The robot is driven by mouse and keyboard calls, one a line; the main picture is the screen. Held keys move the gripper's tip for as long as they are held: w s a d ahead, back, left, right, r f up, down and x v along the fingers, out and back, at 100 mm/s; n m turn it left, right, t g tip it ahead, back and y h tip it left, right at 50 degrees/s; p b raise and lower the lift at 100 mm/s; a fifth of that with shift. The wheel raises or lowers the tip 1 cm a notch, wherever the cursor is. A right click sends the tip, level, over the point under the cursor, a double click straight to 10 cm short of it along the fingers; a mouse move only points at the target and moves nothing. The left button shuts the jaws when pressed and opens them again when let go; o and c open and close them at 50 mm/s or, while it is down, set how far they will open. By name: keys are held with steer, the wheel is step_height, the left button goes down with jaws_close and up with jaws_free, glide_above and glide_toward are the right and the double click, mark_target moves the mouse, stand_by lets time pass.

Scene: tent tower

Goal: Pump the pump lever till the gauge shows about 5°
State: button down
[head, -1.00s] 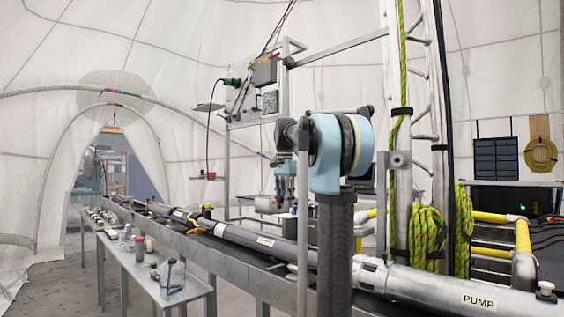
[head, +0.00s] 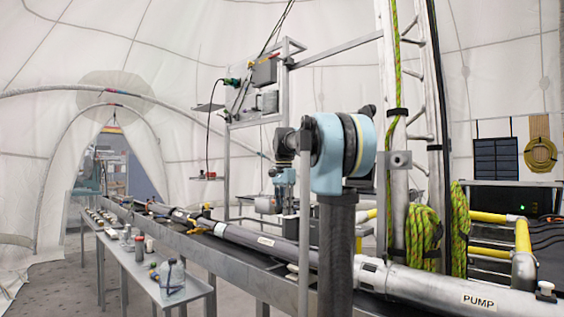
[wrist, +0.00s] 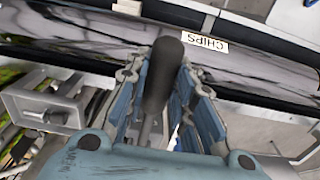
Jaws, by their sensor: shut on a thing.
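The pump lever (wrist: 162,75) shows in the wrist view as a dark rounded grip on a thinner metal rod. My gripper (wrist: 160,88) has its blue-grey fingers closed on either side of this grip. In the head view my gripper (head: 285,190) hangs low behind the long tube, partly hidden by my own arm, and the lever cannot be made out there. The pump body (head: 430,287), a grey tube marked PUMP, lies at the lower right. I cannot make out a gauge or its reading in either view.
A side bench (head: 190,292) holds bottles and small parts. Coiled green rope (head: 424,235) hangs on a truss at the right.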

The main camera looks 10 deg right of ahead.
steer(key=shift+w+a+f, duration=0.1)
steer(key=shift+f, duration=1.9)
steer(key=shift+w+d+r, duration=0.1)
steer(key=shift+r, duration=1.4)
steer(key=shift+w+d+r, duration=0.1)
steer(key=shift+r, duration=1.4)
steer(key=shift+s, duration=0.1)
steer(key=shift+r, duration=0.15)
steer(key=shift+w+d+r, duration=0.15)
steer(key=shift+d+r, duration=0.05)
steer(key=shift+r, duration=0.35)
steer(key=shift+w+d+r, duration=0.2)
steer(key=shift+d+r, duration=0.05)
steer(key=shift+r, duration=0.35)
steer(key=shift+w+d+r, duration=0.15)
steer(key=shift+d+r, duration=0.05)
steer(key=shift+r, duration=0.35)
